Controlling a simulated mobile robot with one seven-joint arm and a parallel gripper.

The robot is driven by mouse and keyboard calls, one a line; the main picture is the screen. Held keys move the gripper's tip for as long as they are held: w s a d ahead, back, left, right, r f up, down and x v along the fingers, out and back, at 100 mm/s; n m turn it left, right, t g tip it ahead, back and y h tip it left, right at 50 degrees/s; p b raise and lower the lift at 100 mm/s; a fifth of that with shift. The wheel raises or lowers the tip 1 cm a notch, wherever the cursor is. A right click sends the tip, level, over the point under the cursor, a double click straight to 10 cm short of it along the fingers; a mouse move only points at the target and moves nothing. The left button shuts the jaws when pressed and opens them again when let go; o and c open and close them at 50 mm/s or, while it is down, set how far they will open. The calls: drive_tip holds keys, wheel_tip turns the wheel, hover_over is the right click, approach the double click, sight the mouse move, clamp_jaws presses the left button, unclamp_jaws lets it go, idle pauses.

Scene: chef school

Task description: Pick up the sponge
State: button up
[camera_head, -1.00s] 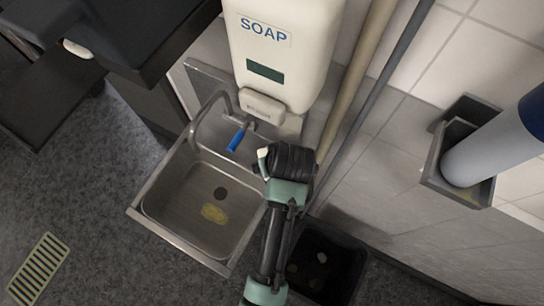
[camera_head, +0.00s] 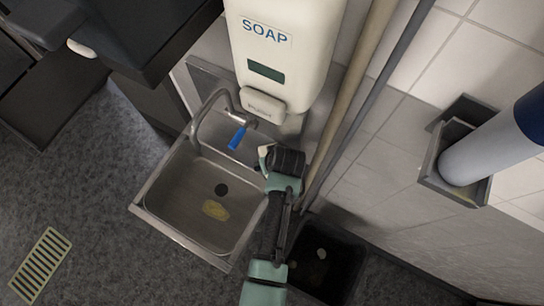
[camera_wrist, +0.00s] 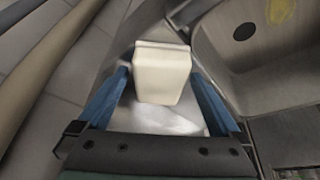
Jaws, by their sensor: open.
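The metal sink (camera_head: 165,210) is mounted at the wall.
Poles (camera_head: 345,110) and a black bin (camera_head: 325,265) are at the right.

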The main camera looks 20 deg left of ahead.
drive_tip(key=c, duration=1.4)
drive_tip(key=shift+s+r+b, duration=0.15)
drive_tip(key=shift+r+b, duration=0.2)
drive_tip(key=shift+r, duration=0.2)
wheel_tip(320, 180, up, 6)
drive_tip(key=shift+r+b, duration=0.15)
drive_tip(key=shift+b, duration=0.25)
drive_tip(key=shift+s+a+f+b, duration=0.1)
drive_tip(key=shift+s+a+b, duration=0.55)
drive_tip(key=shift+s, duration=2.55)
drive_tip(key=shift+s+a+f+b, duration=0.1)
drive_tip(key=shift+s+a+b, duration=0.5)
drive_tip(key=shift+s, duration=2.65)
drive_tip(key=shift+s+a+b, duration=0.6)
drive_tip(key=shift+s+a, duration=0.05)
drive_tip(key=shift+s, duration=2.55)
